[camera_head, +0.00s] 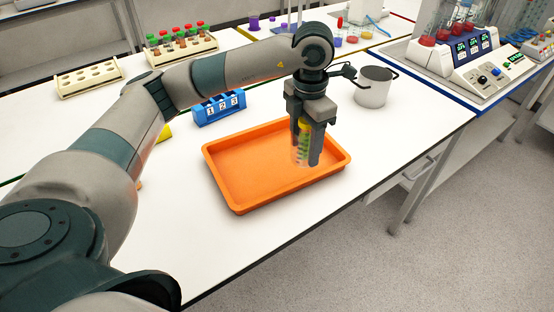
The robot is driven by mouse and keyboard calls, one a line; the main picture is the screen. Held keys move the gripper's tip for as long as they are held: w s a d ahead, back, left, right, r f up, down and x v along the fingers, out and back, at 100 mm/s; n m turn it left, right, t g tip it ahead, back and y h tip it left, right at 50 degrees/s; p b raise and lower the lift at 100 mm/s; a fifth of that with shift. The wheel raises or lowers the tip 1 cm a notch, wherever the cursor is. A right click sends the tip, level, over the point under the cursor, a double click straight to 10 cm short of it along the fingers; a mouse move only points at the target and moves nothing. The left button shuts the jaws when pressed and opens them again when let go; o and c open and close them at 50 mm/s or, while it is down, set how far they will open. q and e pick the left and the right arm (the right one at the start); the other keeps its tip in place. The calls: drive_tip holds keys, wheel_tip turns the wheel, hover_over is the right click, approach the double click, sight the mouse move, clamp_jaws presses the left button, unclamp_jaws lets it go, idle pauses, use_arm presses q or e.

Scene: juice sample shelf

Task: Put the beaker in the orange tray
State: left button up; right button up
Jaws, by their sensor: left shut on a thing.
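The orange tray (232,203) lies on the white table in the middle of the view and looks empty inside. My left gripper (307,158) points down over the tray's right part. It is shut on the beaker (302,152), a clear vessel with green marks and yellow near its top. The beaker is upright and partly hidden by the fingers. I cannot tell whether its bottom touches the tray floor. My right gripper is not in view.
A metal pot (373,88) with handles stands behind and right of the tray. A blue numbered rack (219,108) is behind it. Wooden racks (89,79) stand at the back left, and a lab machine (470,58) at the right. The table's front edge is clear.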

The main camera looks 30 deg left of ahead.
use_arm(q)
drive_tip(key=shift+w+a+f+p, duration=0.2)
drive_tip(key=shift+a+f+p, duration=0.1)
drive_tip(key=shift+a, duration=0.2)
drive_tip(key=w+a+f+p, duration=0.1)
drive_tip(key=a+f, duration=0.1)
drive_tip(key=a, duration=0.1)
drive_tip(key=w+a+f+p, duration=0.1)
drive_tip(key=a+f+p, duration=0.1)
drive_tip(key=a, duration=0.1)
drive_tip(key=w+a+f+p, duration=0.1)
drive_tip(key=a+f, duration=0.1)
drive_tip(key=a, duration=0.2)
drive_tip(key=shift+w+f, duration=0.1)
drive_tip(key=shift+w, duration=0.1)
drive_tip(key=shift+f, duration=0.1)
drive_tip(key=shift+f+p, duration=0.1)
drive_tip(key=shift+p, duration=0.25)
wheel_tip(320, 180, down, 2)
drive_tip(key=shift+f+p, duration=0.25)
drive_tip(key=shift+p, duration=0.65)
drive_tip(key=shift+f, duration=0.65)
